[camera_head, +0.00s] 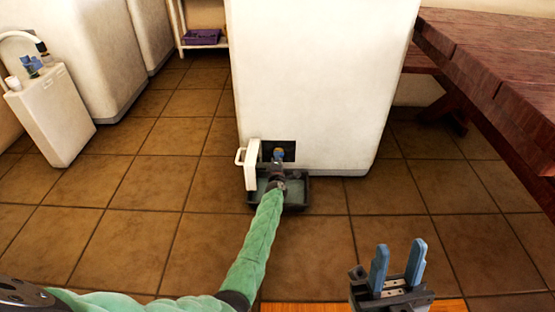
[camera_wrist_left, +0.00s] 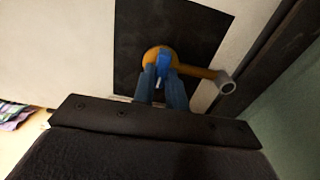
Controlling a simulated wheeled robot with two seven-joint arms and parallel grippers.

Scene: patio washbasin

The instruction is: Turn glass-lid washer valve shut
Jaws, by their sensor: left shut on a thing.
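The white washer (camera_head: 320,80) stands in the middle of the head view; its lid is out of frame. A dark opening (camera_head: 290,146) low on its front holds the valve, a yellow-orange body and spout (camera_wrist_left: 195,72) with a grey end and a blue handle (camera_wrist_left: 163,58). My left gripper (camera_head: 278,163), also in the left wrist view (camera_wrist_left: 162,78), is shut on the blue handle, one finger each side. The fingers partly hide the handle. My right gripper (camera_head: 398,266) is apart from the washer at the lower right, open and empty.
A small white door (camera_head: 251,165) stands open left of the opening. A dark shallow tray (camera_head: 296,200) lies on the floor beneath it. A wooden table (camera_head: 490,55) is at right. A white container (camera_head: 50,115) stands at left. Tiled floor between is clear.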

